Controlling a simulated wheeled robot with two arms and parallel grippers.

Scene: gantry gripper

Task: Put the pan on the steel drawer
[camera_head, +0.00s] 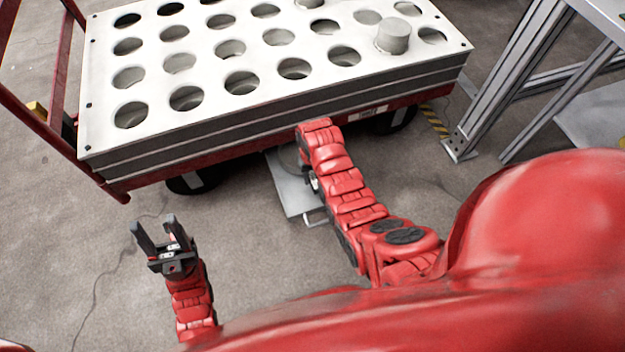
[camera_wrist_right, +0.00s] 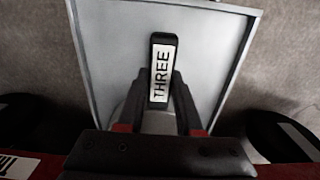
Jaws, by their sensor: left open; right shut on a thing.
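My right gripper (camera_wrist_right: 160,76) is shut on the pan's dark handle, which carries a white label reading THREE. The pan (camera_wrist_right: 164,45) shows mostly as this handle; a pale round part shows between the fingers, and the rest is hidden. The steel drawer (camera_wrist_right: 105,40) is a flat grey tray with raised edges, below the pan in the wrist view. I cannot tell whether the pan touches it. In the head view the drawer (camera_head: 291,197) sticks out below the cart, with a small handle at its front. My left gripper (camera_head: 153,222) is open and empty, left of it.
A red cart (camera_head: 120,188) carries a white block with round holes (camera_head: 210,75), right above the drawer. A grey cylinder (camera_head: 393,36) stands on the block. A metal frame (camera_head: 485,95) stands at the right.

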